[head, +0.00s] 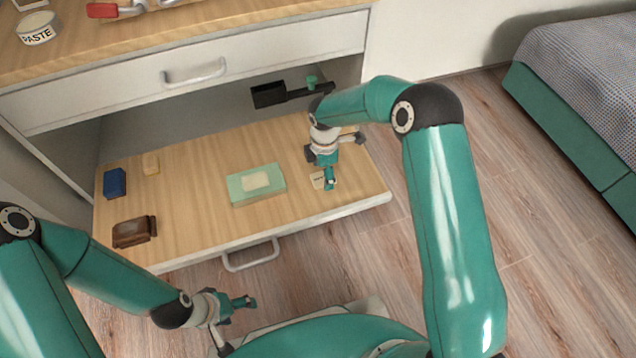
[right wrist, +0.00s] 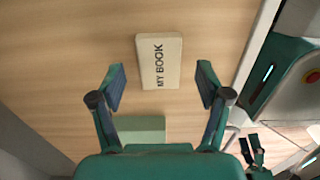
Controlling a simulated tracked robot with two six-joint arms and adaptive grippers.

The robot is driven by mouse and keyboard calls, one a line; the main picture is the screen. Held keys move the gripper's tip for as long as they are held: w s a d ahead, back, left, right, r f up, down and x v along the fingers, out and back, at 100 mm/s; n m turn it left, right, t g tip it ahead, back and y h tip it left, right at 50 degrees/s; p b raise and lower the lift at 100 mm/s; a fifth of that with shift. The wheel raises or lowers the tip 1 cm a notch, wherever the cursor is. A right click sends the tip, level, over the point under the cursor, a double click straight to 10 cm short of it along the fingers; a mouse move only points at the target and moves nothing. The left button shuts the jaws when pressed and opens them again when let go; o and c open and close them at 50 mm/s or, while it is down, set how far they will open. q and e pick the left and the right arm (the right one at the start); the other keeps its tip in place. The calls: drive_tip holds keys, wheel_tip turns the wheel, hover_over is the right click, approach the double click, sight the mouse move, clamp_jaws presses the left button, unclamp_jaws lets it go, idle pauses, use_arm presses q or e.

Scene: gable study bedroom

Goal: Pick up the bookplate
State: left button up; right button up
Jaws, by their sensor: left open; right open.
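The bookplate (right wrist: 160,60) is a small cream card with dark "MY BOOK" lettering, lying flat on the wooden drawer floor. In the head view the bookplate (head: 317,181) shows only in part beside my right gripper (head: 325,174), near the drawer's front right corner. In the right wrist view my right gripper (right wrist: 161,80) is open and empty, with one finger on each side of the card's near end and gaps to both. My left gripper (head: 240,322) is open and empty, low in front of the drawer.
The open drawer (head: 205,222) also holds a green block with a cream top (head: 240,190), a brown item (head: 130,232), a blue block (head: 115,183), a small yellow block (head: 151,163) and a black item (head: 268,95). A closed drawer (head: 110,90) overhangs the back.

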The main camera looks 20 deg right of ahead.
drive_tip(key=shift+f, duration=0.7)
drive_tip(key=c, duration=1.2)
drive_tip(key=shift+r, duration=0.15)
